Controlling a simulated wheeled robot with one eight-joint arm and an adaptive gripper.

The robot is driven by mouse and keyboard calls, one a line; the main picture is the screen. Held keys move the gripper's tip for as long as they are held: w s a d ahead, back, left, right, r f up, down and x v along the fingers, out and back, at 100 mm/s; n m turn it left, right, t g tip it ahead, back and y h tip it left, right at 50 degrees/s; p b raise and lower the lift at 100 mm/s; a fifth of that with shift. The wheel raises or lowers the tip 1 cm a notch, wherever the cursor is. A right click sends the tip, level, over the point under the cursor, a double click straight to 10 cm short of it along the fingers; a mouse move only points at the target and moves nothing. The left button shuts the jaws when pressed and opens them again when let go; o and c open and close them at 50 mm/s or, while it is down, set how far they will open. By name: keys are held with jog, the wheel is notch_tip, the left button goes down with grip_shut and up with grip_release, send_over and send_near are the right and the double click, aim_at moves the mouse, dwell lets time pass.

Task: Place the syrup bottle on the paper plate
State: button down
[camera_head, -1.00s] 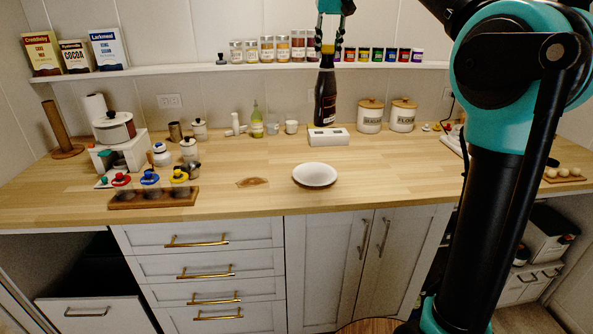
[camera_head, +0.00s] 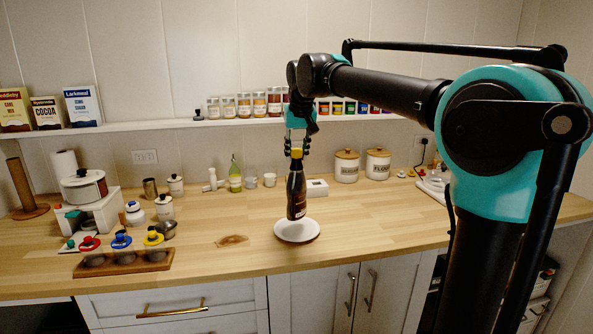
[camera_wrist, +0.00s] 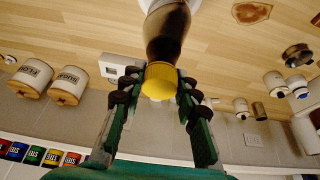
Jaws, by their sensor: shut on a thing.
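The syrup bottle (camera_head: 296,190) is dark with a yellow cap and stands about upright over the white paper plate (camera_head: 284,232) on the counter. Its base overlaps the plate in the head view; I cannot tell whether it touches. My gripper (camera_head: 297,144) is shut on the bottle at its cap and neck, from above. In the wrist view the bottle (camera_wrist: 167,30) points away from my gripper (camera_wrist: 156,85), with fingers on both sides of the yellow cap. A white edge of the plate (camera_wrist: 195,4) shows behind the bottle.
A white box (camera_head: 317,188) and two canisters (camera_head: 346,166) stand behind to the right. A green-yellow bottle (camera_head: 235,178) and cups are behind to the left. Counter around the plate is clear.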

aim_at(297, 164)
jog(key=shift+f, duration=2.9)
jog(key=c, duration=1.1)
grip_release()
jog(key=shift+c, duration=0.2)
jog(key=v, duration=1.2)
jog(key=s+d+f+m, duration=0.1)
jog(key=s+d+f, duration=0.1)
jog(key=d+f, duration=1)
jog(key=s+d+f, duration=0.4)
jog(key=s+f, duration=0.3)
jog(key=f, duration=0.2)
jog(key=s+d+f+m, duration=0.1)
jog(key=s+d+f, duration=0.3)
jog(key=s+f, duration=0.3)
jog(key=s+d+f+m+h, duration=0.1)
jog(key=s+d+f, duration=0.3)
jog(key=f, duration=0.9)
jog(key=s, duration=0.3)
jog(key=shift+d, duration=0.4)
